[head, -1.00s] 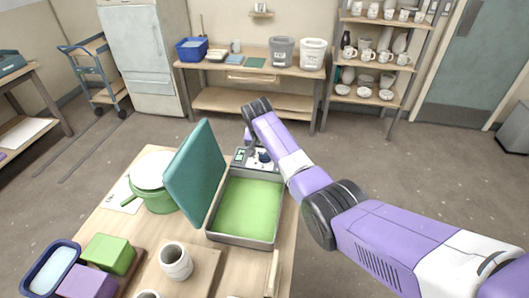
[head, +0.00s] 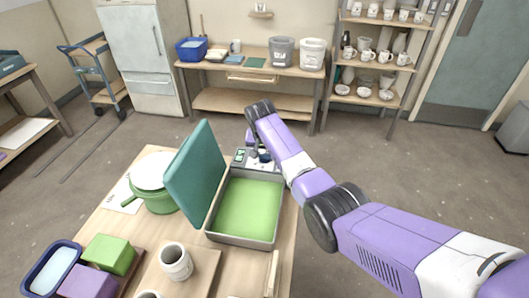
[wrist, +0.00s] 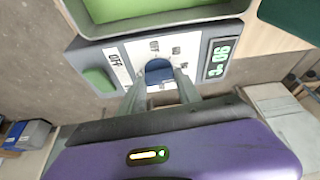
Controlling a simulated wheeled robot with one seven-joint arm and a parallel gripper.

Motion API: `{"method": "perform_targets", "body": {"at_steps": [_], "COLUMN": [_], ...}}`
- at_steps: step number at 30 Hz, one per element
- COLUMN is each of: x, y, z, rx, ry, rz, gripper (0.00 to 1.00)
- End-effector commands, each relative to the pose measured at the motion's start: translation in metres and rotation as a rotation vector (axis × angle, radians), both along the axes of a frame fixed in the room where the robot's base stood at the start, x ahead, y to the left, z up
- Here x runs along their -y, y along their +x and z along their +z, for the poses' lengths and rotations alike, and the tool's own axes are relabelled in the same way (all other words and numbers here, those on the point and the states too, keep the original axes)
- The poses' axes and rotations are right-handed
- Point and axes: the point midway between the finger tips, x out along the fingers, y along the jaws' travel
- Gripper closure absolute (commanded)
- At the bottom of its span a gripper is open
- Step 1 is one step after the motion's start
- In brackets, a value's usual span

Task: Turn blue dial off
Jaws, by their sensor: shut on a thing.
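The blue dial (wrist: 158,71) sits on the light control panel (wrist: 122,62) of a grey box with a green inside, seen in the wrist view. Printed labels stand around the dial, one reading OFF. My gripper (wrist: 160,88) has its two fingers on either side of the dial and is shut on it. In the head view the dial (head: 264,156) shows small at the far end of the box (head: 243,244), with my gripper (head: 255,153) over it. The dial's exact pointer direction is hard to read.
A green button (wrist: 98,80) and a digital display (wrist: 219,58) flank the dial. The teal lid (head: 195,172) stands open left of the box. A green pot (head: 153,184), a white cup (head: 175,262) and colored blocks stand on the table.

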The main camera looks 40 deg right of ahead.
Motion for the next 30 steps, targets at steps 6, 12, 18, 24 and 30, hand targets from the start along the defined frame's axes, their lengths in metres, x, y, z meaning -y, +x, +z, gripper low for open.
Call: {"method": "perform_targets", "body": {"at_steps": [6, 12, 18, 24, 30], "x": [0.0014, 0.0026, 0.0039, 0.0050, 0.0066], "y": [-0.0016, -0.0020, -0.0021, -0.0022, -0.0020], "z": [0.0009, 0.0003, -0.0007, -0.0022, -0.0037], "rx": [0.000, 0.000, 0.001, 0.002, 0.001], "ry": [0.002, 0.001, 0.001, 0.001, 0.000], "rz": [0.156, 0.345, 0.534, 0.724, 0.914], "gripper": [1.00, 1.00, 1.00, 1.00, 1.00]}}
